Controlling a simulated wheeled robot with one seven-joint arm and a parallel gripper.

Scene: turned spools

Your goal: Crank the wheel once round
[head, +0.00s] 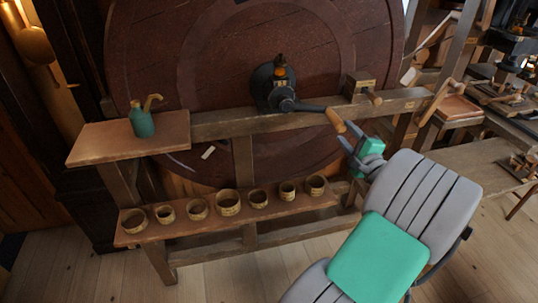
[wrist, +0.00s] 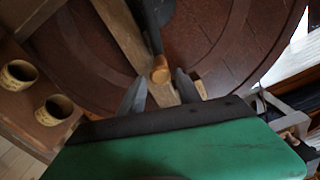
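The big dark red-brown wooden wheel (head: 160,60) stands upright behind a wooden frame. At its middle a black hub (head: 265,86) carries a dark crank arm (head: 305,107) that points right. The crank ends in a light wooden grip (head: 335,120). My gripper (head: 347,134) is just to the lower right of the grip, with its fingers pointing at it. In the wrist view the grip's round end (wrist: 160,75) shows between the two spread fingertips, with gaps on both sides. My gripper is open and holds nothing; I cannot tell how far the grip reaches between the fingers.
A wooden beam (head: 225,125) crosses before the wheel, with a small wooden block (head: 358,87) on it. A green jug (head: 141,120) stands on the left shelf (head: 95,145). Several wooden cups (head: 228,202) line the low shelf. Cluttered benches (head: 490,155) stand right; the floor front left is clear.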

